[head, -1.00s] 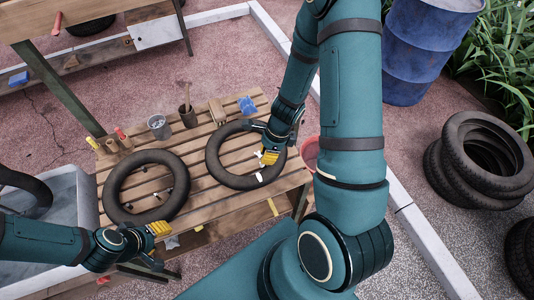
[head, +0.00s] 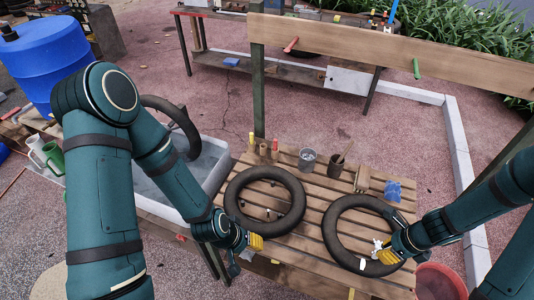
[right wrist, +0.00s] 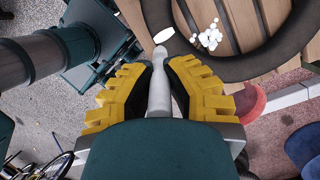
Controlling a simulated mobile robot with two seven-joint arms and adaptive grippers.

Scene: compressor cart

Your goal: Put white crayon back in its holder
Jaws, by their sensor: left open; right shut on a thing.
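My right gripper (head: 386,252) is over the right inner part of the right black tube (head: 333,240). In the right wrist view its yellow-padded fingers (right wrist: 160,80) are shut on the white crayon (right wrist: 160,92), a pale rod pointing away from the palm. Small wooden holders (head: 263,150) stand at the bench's back left. A yellow crayon (head: 251,138) and a red crayon (head: 275,144) show there; the middle holder shows no crayon. My left gripper (head: 250,246) is open and empty at the front edge, by the left black tube (head: 238,205).
Behind the tubes stand a grey metal cup (head: 307,159), a brown pot with a brush (head: 336,166) and a blue cloth (head: 393,191). White bits (right wrist: 208,37) lie by the right tube. A wooden beam (head: 350,40) crosses behind the slatted bench (head: 318,196).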

